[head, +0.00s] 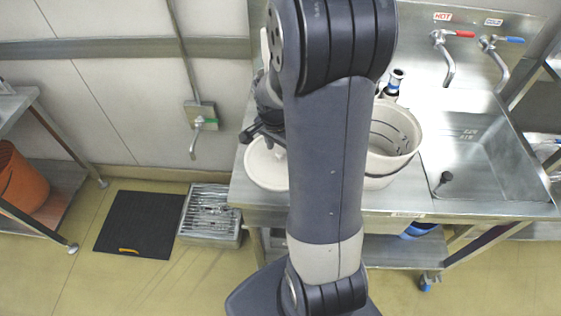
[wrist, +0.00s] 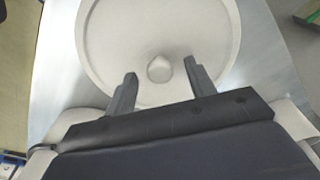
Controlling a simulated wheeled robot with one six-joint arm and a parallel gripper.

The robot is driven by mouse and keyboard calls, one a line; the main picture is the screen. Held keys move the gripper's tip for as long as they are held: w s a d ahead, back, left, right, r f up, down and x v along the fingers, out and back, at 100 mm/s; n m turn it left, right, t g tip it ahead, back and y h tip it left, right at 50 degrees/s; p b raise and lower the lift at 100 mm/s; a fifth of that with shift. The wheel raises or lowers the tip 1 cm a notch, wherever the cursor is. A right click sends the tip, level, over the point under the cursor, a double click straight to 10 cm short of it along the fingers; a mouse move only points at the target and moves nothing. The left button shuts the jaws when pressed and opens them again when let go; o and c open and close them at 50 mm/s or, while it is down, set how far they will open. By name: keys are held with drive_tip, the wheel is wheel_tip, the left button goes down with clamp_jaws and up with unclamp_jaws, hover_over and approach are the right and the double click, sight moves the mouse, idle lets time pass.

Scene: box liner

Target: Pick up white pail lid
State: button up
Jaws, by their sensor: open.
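The white pail lid (wrist: 115,40) lies flat on the steel counter in the wrist view. It is round, with a raised rim and a small round knob (wrist: 159,69) in the middle. My gripper (wrist: 160,75) is open above the lid, its two fingers on either side of the knob and apart from it. In the head view the lid (head: 262,170) sits at the counter's left end, partly hidden by my arm. My gripper (head: 268,138) shows just over it there. How high the fingertips are above the lid I cannot tell.
A white pail (head: 398,140) stands on the counter right of the lid, partly behind my arm. A sink (head: 470,150) with two taps is farther right. A wall tap (head: 196,140) is to the left. A black mat (head: 140,222) and a floor grate (head: 210,215) lie below.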

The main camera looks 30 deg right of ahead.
drive_tip(key=shift+f, duration=0.15)
clamp_jaws()
idle(0.4)
